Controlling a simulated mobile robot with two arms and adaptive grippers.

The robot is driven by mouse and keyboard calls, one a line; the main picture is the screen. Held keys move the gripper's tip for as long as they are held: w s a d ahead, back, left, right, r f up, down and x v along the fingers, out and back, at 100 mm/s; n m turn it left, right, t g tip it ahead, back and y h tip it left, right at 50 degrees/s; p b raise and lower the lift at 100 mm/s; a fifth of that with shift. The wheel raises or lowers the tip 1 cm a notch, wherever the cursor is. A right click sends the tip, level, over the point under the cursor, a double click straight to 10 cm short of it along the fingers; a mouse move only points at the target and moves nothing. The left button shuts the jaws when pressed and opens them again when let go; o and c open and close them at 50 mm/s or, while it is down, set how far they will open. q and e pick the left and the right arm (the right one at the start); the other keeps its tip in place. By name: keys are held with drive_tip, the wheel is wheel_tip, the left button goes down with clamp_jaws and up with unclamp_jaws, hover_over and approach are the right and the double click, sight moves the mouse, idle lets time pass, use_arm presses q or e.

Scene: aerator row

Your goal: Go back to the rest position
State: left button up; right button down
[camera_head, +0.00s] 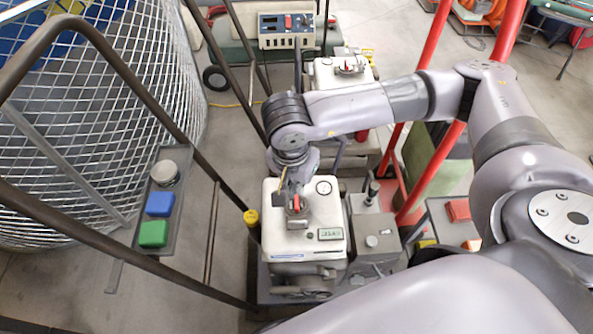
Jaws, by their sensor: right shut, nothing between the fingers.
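My right arm reaches in from the right and bends down over the near white machine (325,222). My right gripper (293,208) points down at the top of this machine, beside a small red part (296,202). Its fingers look shut and hold nothing. Whether the fingertips touch the red part or the lid cannot be told. My left gripper is not in view.
A wire mesh cage (90,110) and dark rails fill the left. A panel carries a blue button (160,204) and a green button (153,234). Red posts (432,172) stand right of the machine. A second white machine (325,73) stands behind. Grey floor (235,130) is free between.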

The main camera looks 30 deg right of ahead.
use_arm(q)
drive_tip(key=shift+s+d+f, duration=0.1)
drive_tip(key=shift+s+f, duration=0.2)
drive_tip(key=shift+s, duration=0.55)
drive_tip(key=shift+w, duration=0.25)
